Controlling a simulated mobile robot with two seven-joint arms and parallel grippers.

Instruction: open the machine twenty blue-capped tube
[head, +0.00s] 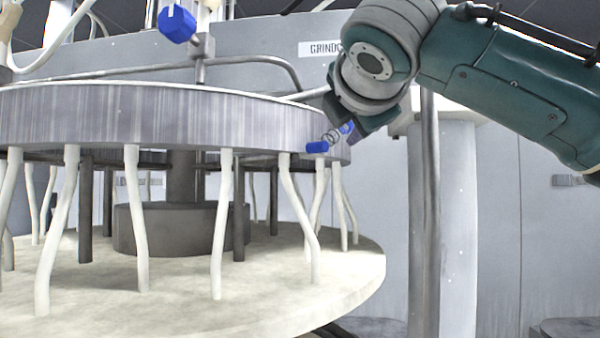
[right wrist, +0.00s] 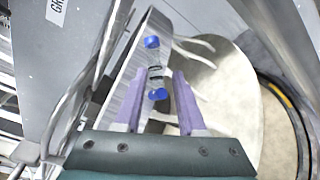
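The blue-capped piece (head: 318,147) is at the right rim of the large round platen in the head view. It has a blue cap at each end and a clear, coil-like middle, which also shows in the right wrist view (right wrist: 158,94). My left gripper is not in view.
The grey platen (head: 150,115) stands above a pale round base (head: 190,305), with several white hoses between them. A blue knob (head: 177,24) sits on a post above the platen. A vertical pipe (head: 425,220) stands right of the platen. A sign (head: 322,49) marks the back wall.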

